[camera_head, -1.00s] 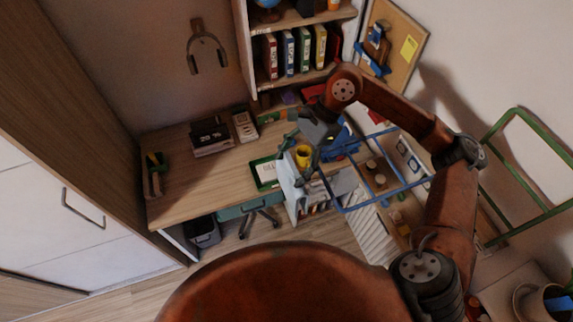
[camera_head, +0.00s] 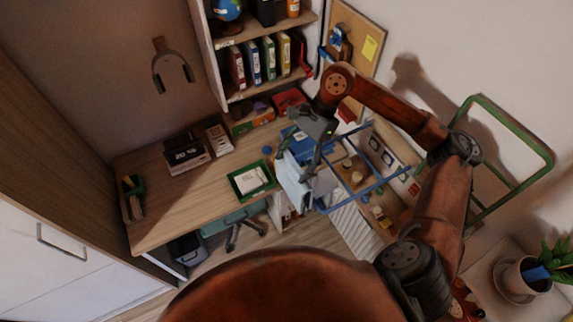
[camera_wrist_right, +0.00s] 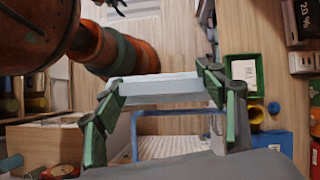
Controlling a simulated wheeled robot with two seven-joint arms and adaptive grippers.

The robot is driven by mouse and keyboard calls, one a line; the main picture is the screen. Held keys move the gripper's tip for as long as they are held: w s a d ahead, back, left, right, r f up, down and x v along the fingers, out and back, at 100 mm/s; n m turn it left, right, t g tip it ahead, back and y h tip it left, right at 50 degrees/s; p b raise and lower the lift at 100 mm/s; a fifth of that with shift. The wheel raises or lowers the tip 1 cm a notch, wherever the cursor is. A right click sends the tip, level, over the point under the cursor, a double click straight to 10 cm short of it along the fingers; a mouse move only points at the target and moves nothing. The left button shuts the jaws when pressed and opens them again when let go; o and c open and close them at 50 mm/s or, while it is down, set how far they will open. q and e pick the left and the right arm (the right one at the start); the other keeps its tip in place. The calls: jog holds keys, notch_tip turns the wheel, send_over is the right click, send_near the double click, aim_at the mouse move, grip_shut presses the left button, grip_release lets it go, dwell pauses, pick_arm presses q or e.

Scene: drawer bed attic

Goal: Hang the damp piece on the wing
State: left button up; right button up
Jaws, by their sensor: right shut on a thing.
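My right gripper (camera_head: 307,165) is shut on a pale blue-white piece (camera_head: 290,180), which hangs below the fingers. In the right wrist view the piece (camera_wrist_right: 165,86) spans between the two green-padded fingertips of the gripper (camera_wrist_right: 165,95). A blue tube frame (camera_head: 345,208), which looks like a wing of a rack, is just right of the piece. A blue bar (camera_wrist_right: 165,113) runs behind the piece in the wrist view. I cannot tell if they touch. White slats (camera_head: 355,230) lie below. A green tube frame (camera_head: 527,137) stands at the right wall. My left gripper is out of view.
A wooden desk (camera_head: 165,212) with a green tray (camera_head: 234,184) and a calendar block is left of the gripper. A bookshelf (camera_head: 240,95) with binders stands behind. A potted plant (camera_head: 523,282) is at lower right. Floor shows below the desk.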

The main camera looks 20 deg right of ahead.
jog(key=shift+d+p, duration=0.6)
jog(key=shift+d, duration=2.35)
jog(key=f+b, duration=1.4)
jog(key=f, duration=0.1)
jog(key=shift+w+f+b, duration=0.15)
jog(key=shift+w+b, duration=0.05)
jog(key=shift+b, duration=0.1)
jog(key=o, duration=1.6)
jog(key=shift+c, duration=0.2)
